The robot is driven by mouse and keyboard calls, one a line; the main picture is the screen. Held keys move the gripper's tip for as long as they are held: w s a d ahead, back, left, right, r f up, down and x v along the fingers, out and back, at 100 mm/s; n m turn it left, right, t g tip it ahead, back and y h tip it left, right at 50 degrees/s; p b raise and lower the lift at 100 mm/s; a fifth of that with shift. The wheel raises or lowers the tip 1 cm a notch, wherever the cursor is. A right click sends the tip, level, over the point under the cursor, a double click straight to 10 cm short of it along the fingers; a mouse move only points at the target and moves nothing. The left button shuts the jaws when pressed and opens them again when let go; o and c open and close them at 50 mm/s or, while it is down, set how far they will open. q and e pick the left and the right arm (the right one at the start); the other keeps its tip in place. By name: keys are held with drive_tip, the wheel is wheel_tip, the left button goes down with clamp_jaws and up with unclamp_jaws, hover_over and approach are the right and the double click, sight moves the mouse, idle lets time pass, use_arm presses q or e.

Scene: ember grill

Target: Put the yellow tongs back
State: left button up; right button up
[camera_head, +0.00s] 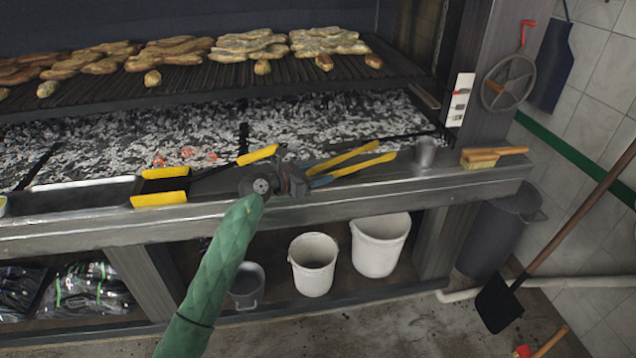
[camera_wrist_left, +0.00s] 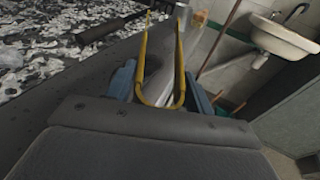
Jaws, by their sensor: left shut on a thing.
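The yellow tongs (camera_head: 352,165) have two long yellow arms that spread apart toward the right in the head view. My left gripper (camera_head: 318,181) is shut on them near their bent end, above the steel ledge at the grill's front. In the left wrist view the tongs (camera_wrist_left: 146,68) form a U, with the bend between my gripper's blue fingers (camera_wrist_left: 162,88) and the open ends pointing away. I cannot tell whether the tongs touch the ledge. My right gripper is not in view.
Left on the ledge (camera_head: 100,227) are a shallow tray (camera_head: 85,195) and yellow-handled tools (camera_head: 160,199). Right are a metal cup (camera_head: 426,152) and a wooden brush (camera_head: 495,152). Embers (camera_head: 330,115) burn behind, below a rack of bread (camera_head: 250,46). White buckets (camera_head: 313,265) stand underneath.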

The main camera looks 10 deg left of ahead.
sight(318, 189)
use_arm(q)
wheel_tip(318, 189, down, 3)
drive_tip(key=shift+f+p, duration=0.1)
drive_tip(key=shift+p, duration=0.25)
drive_tip(key=shift+f, duration=0.25)
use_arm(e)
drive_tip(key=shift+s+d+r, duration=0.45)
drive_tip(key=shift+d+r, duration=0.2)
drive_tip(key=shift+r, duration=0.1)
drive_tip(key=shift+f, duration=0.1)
use_arm(q)
drive_tip(key=shift+f, duration=0.1)
drive_tip(key=o, duration=0.7)
drive_tip(key=shift+c, duration=0.2)
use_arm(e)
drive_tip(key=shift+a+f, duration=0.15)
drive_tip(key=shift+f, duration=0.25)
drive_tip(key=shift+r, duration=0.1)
